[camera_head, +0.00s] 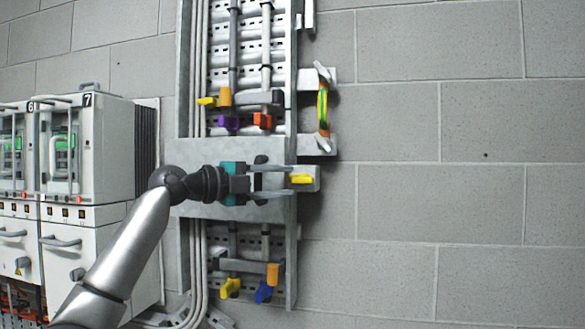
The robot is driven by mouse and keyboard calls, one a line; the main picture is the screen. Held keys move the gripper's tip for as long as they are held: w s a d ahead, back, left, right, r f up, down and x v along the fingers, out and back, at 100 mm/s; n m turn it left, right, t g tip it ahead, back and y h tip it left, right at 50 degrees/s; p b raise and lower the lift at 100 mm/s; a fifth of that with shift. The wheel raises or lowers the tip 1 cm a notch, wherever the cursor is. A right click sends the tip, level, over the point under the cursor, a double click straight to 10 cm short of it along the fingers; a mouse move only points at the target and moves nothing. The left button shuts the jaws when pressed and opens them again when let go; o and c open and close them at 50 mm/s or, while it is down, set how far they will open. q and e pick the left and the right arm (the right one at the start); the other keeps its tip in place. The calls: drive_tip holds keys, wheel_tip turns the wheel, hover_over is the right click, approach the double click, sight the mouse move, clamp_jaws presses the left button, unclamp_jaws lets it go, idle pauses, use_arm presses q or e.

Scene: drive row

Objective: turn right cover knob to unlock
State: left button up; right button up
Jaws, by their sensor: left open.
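A grey metal cover plate (232,151) is fixed across the vertical rack. A dark upright knob-like piece (261,159) stands on its right part, partly hidden by my left gripper. This looks like the right cover knob. My left gripper (284,181) comes in from the left, open, with one finger above the other and pointing right. Its fingers lie across the dark piece in the picture; I cannot tell whether they touch it. My right gripper is not in view.
Above the plate are an orange knob (263,121) and a purple knob (229,122). Below are a yellow knob (230,288) and a blue knob (264,293). A white drive cabinet (104,150) stands at left. The block wall at right is bare.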

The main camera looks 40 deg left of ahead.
sight(296, 181)
use_arm(q)
drive_tip(key=shift+p+x, duration=0.65)
drive_tip(key=shift+x, duration=0.85)
drive_tip(key=shift+c, duration=0.2)
clamp_jaws()
